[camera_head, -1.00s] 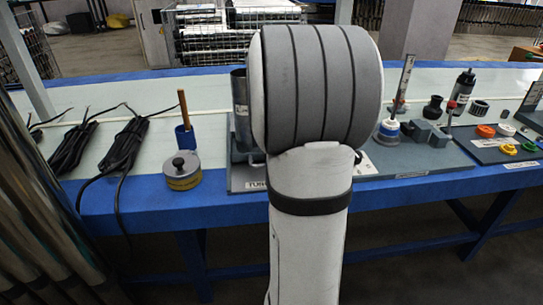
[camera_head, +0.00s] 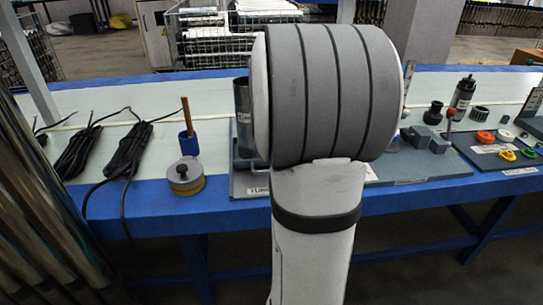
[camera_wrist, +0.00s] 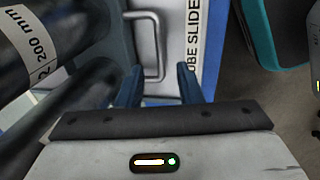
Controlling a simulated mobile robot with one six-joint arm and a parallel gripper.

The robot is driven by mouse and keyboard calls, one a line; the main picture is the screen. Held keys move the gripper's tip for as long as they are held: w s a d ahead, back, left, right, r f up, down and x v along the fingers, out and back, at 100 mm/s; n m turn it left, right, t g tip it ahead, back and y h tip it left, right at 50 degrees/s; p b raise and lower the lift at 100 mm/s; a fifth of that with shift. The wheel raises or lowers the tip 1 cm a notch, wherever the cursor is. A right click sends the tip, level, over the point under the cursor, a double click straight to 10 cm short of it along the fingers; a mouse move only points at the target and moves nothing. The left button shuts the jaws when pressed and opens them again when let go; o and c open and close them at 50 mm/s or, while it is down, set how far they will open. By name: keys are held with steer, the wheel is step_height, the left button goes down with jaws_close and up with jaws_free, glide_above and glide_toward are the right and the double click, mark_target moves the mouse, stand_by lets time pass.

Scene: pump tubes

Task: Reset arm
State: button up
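My gripper (camera_wrist: 158,88) shows in the wrist view, with two dark blue fingers apart and nothing seen held between them. Beyond the fingers is a grey surface with a rectangular wire-like handle (camera_wrist: 150,45). Beside it is a white label strip reading "UBE SLIDE" (camera_wrist: 194,40). A dark tube marked "200 mm" (camera_wrist: 15,35) is close at the upper left. In the head view my gripper is hidden; my large grey-and-white arm link covers the middle of the table. A grey metal tube (camera_head: 242,115) stands upright just left of the arm.
At right are a dark bottle (camera_head: 463,92) and a board with coloured rings (camera_head: 490,150).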

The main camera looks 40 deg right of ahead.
steer(key=shift+s+a+r, duration=0.1)
steer(key=shift+s+r, duration=0.1)
steer(key=shift+r, duration=0.9)
steer(key=s+a+r+m+p, duration=0.6)
steer(key=a+r+p, duration=0.6)
steer(key=p, duration=0.3)
steer(key=s+a+r+m+y+p, duration=0.1)
steer(key=s+a+r+m+p, duration=0.5)
steer(key=a+r+p, duration=0.5)
step_height(320, 180, up, 3)
steer(key=s+p, duration=0.2)
steer(key=p, duration=0.2)
steer(key=shift+a+t, duration=0.35)
steer(key=shift+t, duration=0.05)
